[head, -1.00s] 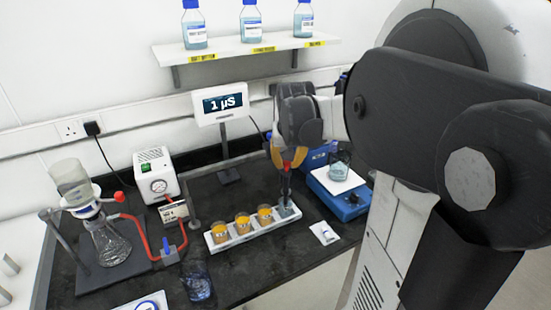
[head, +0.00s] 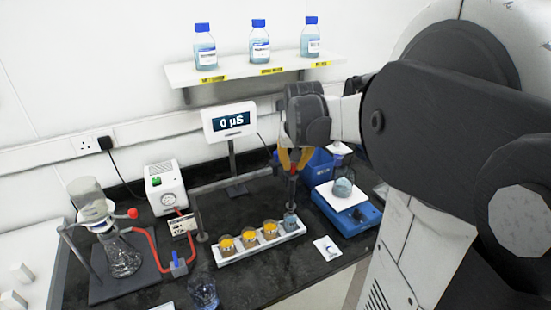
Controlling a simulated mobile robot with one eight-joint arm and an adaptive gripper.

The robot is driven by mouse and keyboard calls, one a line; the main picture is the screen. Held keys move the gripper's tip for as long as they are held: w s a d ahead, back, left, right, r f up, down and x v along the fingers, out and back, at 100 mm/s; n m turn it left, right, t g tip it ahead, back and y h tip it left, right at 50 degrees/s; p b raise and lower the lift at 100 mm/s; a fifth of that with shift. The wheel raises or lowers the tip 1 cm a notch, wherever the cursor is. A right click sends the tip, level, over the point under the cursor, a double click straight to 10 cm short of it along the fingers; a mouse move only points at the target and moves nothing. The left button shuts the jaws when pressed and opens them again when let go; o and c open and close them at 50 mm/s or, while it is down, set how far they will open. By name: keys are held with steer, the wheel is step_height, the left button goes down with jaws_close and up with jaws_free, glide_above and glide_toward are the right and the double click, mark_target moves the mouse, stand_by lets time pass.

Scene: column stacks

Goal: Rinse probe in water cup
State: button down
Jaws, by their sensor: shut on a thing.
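My gripper (head: 293,168) has orange fingertips and is shut on a thin dark probe (head: 292,188) that hangs about upright. The probe is above the water cup (head: 290,221), a small cup with bluish liquid at the right end of a white rack (head: 232,259). The probe's tip looks to be at or just above the cup's rim; I cannot tell exactly. Three cups with orange tops (head: 248,238) stand in the same rack to the left. The meter (head: 231,121) behind reads 0 µS.
A grey stand with a horizontal bar (head: 232,181) is behind the rack. A blue device (head: 347,213) bearing a flask is close on the right. A flask with red tubing (head: 122,258) is on the left, and a glass (head: 203,293) at the front. A small white packet (head: 327,247) lies right of the rack.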

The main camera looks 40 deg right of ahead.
steer(key=c, duration=1.2)
jaws_free()
steer(key=v, duration=1.2)
steer(key=shift+w, duration=0.15)
